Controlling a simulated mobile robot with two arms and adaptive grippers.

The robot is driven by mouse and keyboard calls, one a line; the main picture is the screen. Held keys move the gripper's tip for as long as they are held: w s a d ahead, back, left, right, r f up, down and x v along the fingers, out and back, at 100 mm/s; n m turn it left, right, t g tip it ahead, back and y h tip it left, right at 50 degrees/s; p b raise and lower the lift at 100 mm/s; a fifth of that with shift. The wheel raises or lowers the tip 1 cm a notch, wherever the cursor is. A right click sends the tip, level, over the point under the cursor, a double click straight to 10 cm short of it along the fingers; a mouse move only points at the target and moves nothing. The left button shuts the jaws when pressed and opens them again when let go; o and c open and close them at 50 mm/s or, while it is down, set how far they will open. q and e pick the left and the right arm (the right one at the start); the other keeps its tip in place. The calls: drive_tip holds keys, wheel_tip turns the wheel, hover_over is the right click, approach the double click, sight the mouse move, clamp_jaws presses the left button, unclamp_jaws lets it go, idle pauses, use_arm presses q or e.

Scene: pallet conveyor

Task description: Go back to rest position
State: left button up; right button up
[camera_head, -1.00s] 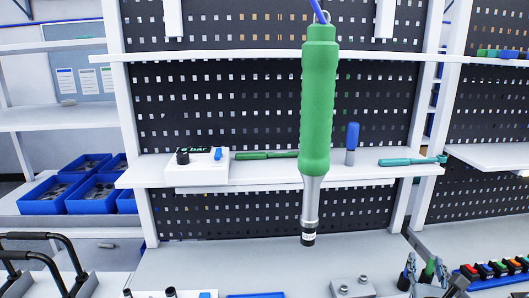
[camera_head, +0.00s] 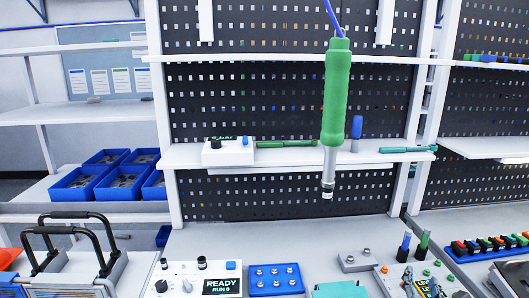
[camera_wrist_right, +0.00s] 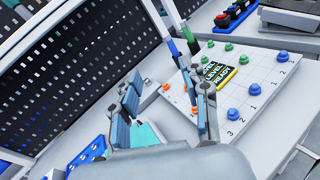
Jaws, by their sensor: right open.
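My right gripper (camera_head: 421,284) shows only in part at the bottom right edge of the head view. In the right wrist view its two grey-blue fingers (camera_wrist_right: 162,78) stand apart with nothing between them, so it is open and empty. Behind the fingers is a white panel (camera_wrist_right: 262,88) with green, blue and orange knobs and a small yellow-framed display. A blue and a green pen-like tool (camera_head: 422,243) stand upright at this panel. My left gripper is not in view.
A green hanging tool (camera_head: 336,95) hangs from a blue cable in front of the pegboard shelf (camera_head: 290,155). On the bench are a white box with a READY display (camera_head: 175,275), a blue tray (camera_head: 275,292) and a black-handled case (camera_head: 80,265). Blue bins (camera_head: 80,185) stand left.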

drive_tip(key=s+a+f+m+g+y, duration=0.2)
drive_tip(key=s+a+f+m+g, duration=0.15)
drive_tip(key=s+f+m, duration=0.35)
drive_tip(key=s+a+f+m+g+y, duration=0.1)
drive_tip(key=s+a+f+m+g, duration=0.2)
drive_tip(key=s+a+f+m, duration=0.35)
drive_tip(key=s+a+f+m+g+y, duration=0.2)
drive_tip(key=s+a+f+m+g, duration=0.1)
drive_tip(key=s+m, duration=0.4)
drive_tip(key=s+a+f+m+g+y, duration=0.2)
drive_tip(key=s+m, duration=0.4)
drive_tip(key=s, duration=0.2)
wheel_tip(320, 180, down, 31)
drive_tip(key=s+g+b, duration=0.2)
drive_tip(key=b, duration=0.3)
use_arm(q)
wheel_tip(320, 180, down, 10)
drive_tip(key=b, duration=0.5)
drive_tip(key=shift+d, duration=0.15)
use_arm(e)
drive_tip(key=s+d+f, duration=0.2)
drive_tip(key=s+f, duration=1.4)
drive_tip(key=f, duration=0.5)
drive_tip(key=shift+s+d+f+g, duration=0.15)
drive_tip(key=shift+s+f+g, duration=0.15)
drive_tip(key=shift+s+g, duration=0.1)
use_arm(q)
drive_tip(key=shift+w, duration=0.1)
use_arm(e)
drive_tip(key=shift+n, duration=0.25)
